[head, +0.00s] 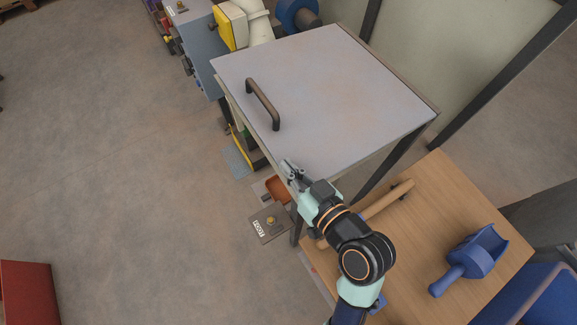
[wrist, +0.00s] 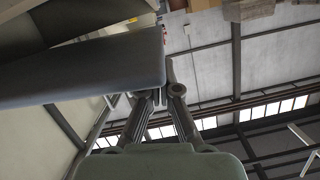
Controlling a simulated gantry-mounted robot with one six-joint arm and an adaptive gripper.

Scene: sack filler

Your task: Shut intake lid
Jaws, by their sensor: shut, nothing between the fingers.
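The intake lid (head: 330,90) is a flat grey panel with a dark bar handle (head: 262,105) near its left edge. It lies over the top of the sack filler's body, and I cannot tell whether it is fully seated. My gripper (head: 290,168) is shut and empty beside the lid's near-left edge, below the handle. In the wrist view the lid (wrist: 85,70) shows as a thick grey slab from the left, its end right at my fingertips (wrist: 160,92). I cannot tell whether they touch it.
A wooden table (head: 425,275) at the lower right holds a blue scoop (head: 472,258) and a wooden rod (head: 375,212). A foot pedal plate (head: 270,222) is on the floor. A red bin (head: 28,292) stands at the lower left.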

